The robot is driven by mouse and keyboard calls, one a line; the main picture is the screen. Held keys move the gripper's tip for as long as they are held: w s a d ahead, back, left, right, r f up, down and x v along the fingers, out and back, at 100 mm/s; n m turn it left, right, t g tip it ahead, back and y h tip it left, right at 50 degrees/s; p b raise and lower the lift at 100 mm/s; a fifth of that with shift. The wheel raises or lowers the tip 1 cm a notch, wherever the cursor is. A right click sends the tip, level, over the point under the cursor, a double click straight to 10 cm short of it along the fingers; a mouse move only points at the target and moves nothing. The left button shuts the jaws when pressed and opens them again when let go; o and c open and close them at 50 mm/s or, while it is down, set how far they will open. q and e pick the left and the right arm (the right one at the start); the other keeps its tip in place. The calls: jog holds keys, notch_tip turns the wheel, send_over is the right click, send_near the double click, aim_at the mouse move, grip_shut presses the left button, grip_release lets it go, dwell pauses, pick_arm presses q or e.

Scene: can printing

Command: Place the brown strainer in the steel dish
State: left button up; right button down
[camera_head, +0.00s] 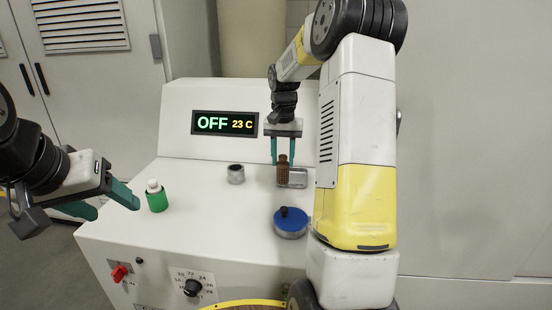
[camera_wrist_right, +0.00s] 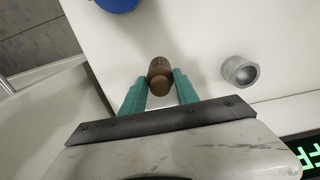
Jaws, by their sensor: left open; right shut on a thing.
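The brown strainer (camera_head: 282,173) is a small ribbed brown cylinder with a narrower top. My right gripper (camera_head: 283,161) points down and is shut on it; the wrist view also shows the strainer (camera_wrist_right: 160,78) between the teal fingers (camera_wrist_right: 160,92). The steel dish (camera_head: 299,178) is a shallow rectangular metal tray on the white machine top. In the head view the strainer overlaps the dish's left part; I cannot tell whether it touches the dish. The dish is mostly hidden in the wrist view. My left gripper (camera_head: 108,204) is open and empty at the left edge.
A green container with white top (camera_head: 156,197) stands near my left gripper. A grey metal cup (camera_head: 236,174) stands left of the dish. A blue-lidded round tin (camera_head: 290,222) with a dark knob is in front. The panel behind (camera_head: 225,123) reads OFF, 23 C.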

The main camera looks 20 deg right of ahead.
jog(key=shift+w+d+f, duration=0.7)
jog(key=shift+w+d, duration=0.35)
jog(key=shift+w, duration=0.1)
jog(key=shift+w+d+f, duration=0.75)
jog(key=shift+w+d, duration=0.25)
jog(key=shift+w, duration=0.2)
jog(key=shift+w+d+f, duration=0.7)
jog(key=shift+w+d, duration=0.35)
jog(key=shift+w, duration=0.1)
jog(key=shift+f, duration=0.2)
jog(key=c, duration=0.9)
grip_release()
